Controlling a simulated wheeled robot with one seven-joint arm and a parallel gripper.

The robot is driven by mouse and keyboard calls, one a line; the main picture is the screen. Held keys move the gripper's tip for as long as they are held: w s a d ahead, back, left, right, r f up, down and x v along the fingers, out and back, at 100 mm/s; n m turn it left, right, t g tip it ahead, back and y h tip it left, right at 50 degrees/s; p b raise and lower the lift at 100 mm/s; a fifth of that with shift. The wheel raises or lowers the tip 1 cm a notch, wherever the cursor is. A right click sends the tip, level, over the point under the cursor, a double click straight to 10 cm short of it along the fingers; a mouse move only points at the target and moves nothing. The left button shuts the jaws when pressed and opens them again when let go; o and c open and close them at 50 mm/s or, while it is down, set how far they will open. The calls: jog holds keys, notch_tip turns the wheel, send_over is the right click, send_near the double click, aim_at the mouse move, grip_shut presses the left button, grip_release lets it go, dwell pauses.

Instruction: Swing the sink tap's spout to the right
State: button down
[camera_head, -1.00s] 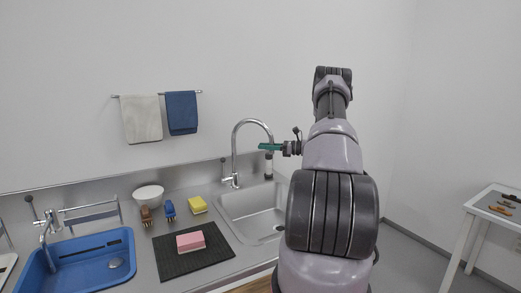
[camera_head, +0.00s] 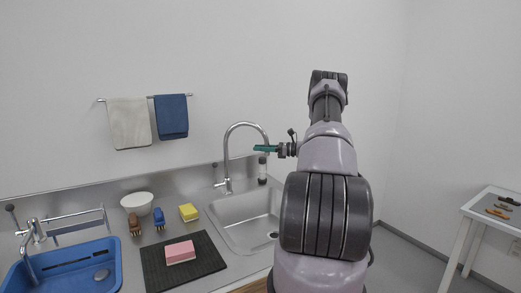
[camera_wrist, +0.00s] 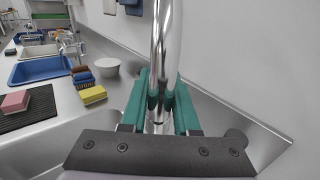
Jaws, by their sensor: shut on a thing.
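The sink tap is a chrome gooseneck (camera_head: 228,150) standing behind the steel sink basin (camera_head: 243,240). Its spout arches to the right, and its darker outlet end (camera_head: 262,172) hangs over the basin's back. My gripper (camera_head: 266,148) has teal fingers and is at the hanging part of the spout, just above the outlet. In the wrist view, the fingers (camera_wrist: 160,105) stand on both sides of the shiny spout pipe (camera_wrist: 167,40) and are closed on it. The spout's lower end is mostly hidden by my gripper in that view.
Left of the basin are a black mat (camera_head: 155,272) with a pink sponge (camera_head: 180,252), a yellow sponge (camera_head: 188,212), two brushes and a white bowl (camera_head: 137,203). A blue sink (camera_head: 70,268) is at far left. A white side table (camera_head: 480,213) stands right.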

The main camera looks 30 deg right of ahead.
jog(key=c, duration=0.7)
grip_release()
jog(key=shift+o, duration=0.2)
jog(key=v, duration=1)
jog(key=shift+s+d, duration=0.25)
jog(key=shift+d, duration=0.1)
